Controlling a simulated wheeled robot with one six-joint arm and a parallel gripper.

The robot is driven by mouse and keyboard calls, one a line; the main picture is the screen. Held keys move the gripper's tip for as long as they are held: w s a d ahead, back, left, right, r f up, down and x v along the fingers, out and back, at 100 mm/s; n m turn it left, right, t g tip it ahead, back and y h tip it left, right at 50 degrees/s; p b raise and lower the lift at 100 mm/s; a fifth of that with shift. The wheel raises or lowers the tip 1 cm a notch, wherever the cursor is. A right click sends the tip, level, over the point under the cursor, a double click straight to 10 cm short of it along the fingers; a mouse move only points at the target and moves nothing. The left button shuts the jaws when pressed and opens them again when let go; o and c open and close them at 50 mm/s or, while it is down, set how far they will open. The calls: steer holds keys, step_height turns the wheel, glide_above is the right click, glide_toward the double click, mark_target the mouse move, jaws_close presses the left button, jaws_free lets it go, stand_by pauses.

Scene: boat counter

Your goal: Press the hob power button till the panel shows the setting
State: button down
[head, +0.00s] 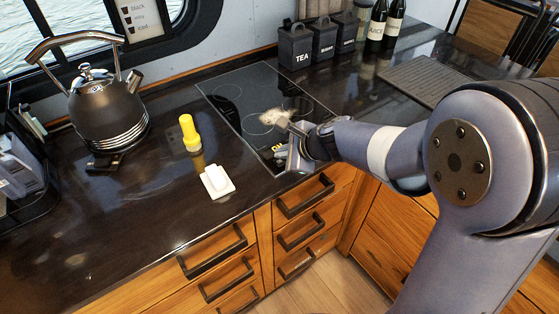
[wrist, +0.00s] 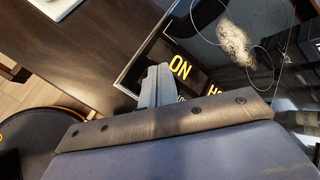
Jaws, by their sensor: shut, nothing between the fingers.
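The black glass hob (head: 236,94) is set into the dark counter, and its front edge lies under my gripper (head: 292,158). In the wrist view the hob (wrist: 203,62) has a dark panel (wrist: 196,75) near its edge. The panel shows "ON" in yellow letters, with more yellow letters beside it, partly cut off by my wrist. My gripper (wrist: 156,85) is shut and empty, its fingertips over the hob's front edge beside the panel. The power button is not visible; the fingers and wrist cover that part. I cannot tell whether the fingertips touch the glass.
A pale crumbly patch (head: 281,117) lies on the hob. Black canisters (head: 295,46) and bottles (head: 393,24) stand behind.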

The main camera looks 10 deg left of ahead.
mark_target(283, 164)
steer(key=shift+f+b, duration=0.35)
steer(key=shift+f, duration=0.05)
steer(key=shift+f+b, duration=0.4)
stand_by(0.5)
steer(key=shift+r, duration=0.1)
steer(key=shift+r+p, duration=0.75)
step_height(283, 164, up, 5)
steer(key=p, duration=0.4)
steer(key=shift+p, duration=0.35)
stand_by(0.7)
